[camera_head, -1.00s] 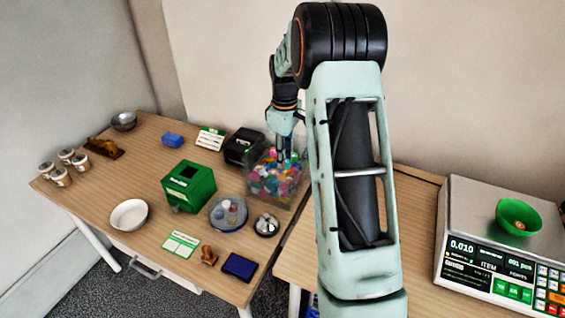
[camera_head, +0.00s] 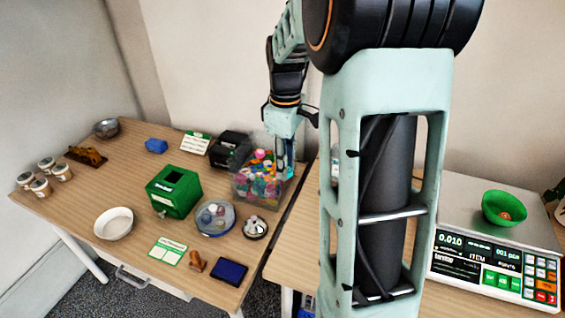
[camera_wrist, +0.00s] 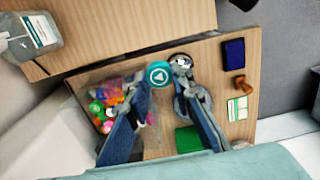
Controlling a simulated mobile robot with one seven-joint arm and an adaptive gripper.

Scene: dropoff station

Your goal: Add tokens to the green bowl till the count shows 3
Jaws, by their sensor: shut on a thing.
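The green bowl (camera_head: 492,207) sits on the scale (camera_head: 455,222) at the right of the head view, with one orange token (camera_head: 505,216) visible in it. The scale's display (camera_head: 464,247) reads 0.010 and 001 pcs. A clear bin of colourful tokens (camera_head: 240,190) stands on the left table and also shows in the wrist view (camera_wrist: 112,90). My gripper (camera_head: 284,172) is at the bin's right side, fingers pointing down. In the wrist view my gripper (camera_wrist: 160,78) is shut on a teal round token (camera_wrist: 158,73), held between the fingertips.
The left table also holds a green box (camera_head: 172,195), a white bowl (camera_head: 114,224), a round tray (camera_head: 215,232), a black device (camera_head: 226,150) and several white cups. A gap separates the two tables. My upper arm covers much of the right table.

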